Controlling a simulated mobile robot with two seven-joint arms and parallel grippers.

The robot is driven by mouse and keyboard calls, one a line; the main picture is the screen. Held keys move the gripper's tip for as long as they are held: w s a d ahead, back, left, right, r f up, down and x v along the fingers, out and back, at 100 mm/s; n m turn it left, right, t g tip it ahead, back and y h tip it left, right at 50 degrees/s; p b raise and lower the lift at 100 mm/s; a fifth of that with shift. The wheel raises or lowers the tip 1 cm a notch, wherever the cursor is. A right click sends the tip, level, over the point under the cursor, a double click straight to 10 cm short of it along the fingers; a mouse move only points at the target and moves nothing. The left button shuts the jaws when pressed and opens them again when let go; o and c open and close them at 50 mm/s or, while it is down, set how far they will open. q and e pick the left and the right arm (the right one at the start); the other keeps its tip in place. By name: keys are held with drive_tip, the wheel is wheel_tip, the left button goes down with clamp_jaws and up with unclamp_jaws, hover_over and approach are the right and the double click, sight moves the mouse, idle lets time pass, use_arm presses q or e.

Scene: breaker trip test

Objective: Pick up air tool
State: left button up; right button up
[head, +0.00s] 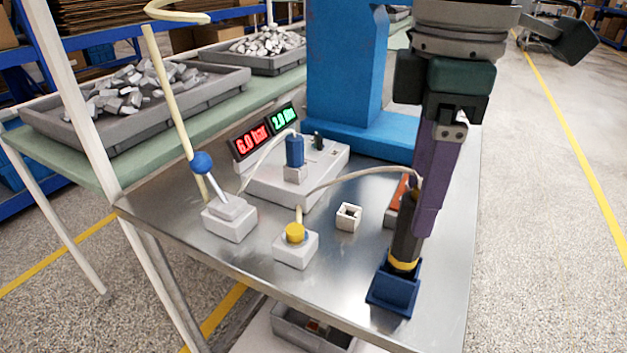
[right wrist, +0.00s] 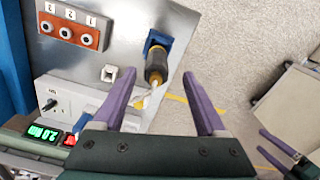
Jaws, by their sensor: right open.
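The air tool (head: 405,235) is a dark cylinder with a yellow band, standing upright in a blue holder (head: 394,288) at the front right of the metal table. In the right wrist view the air tool (right wrist: 156,64) lies ahead, between the lines of my two purple fingers. A pale hose runs from its top. My left gripper (right wrist: 262,140) shows at lower right, fingers apart, away from the tool.
Left of the tool are a small white square socket (head: 348,217), a yellow-button box (head: 296,246) and a blue-knobbed lever (head: 228,215). Behind stand a grey unit (head: 262,182) with lit displays and a blue column (head: 345,70). An orange numbered panel (right wrist: 70,32) is near the tool.

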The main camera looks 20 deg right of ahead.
sight(406, 245)
wheel_tip(406, 245, down, 4)
drive_tip(key=shift+r, duration=0.2)
drive_tip(key=f, duration=0.2)
drive_tip(key=f+b, duration=0.1)
drive_tip(key=f, duration=0.2)
drive_tip(key=shift+w+d+f, duration=0.1)
drive_tip(key=shift+w+f, duration=0.05)
drive_tip(key=shift+w, duration=0.05)
clamp_jaws()
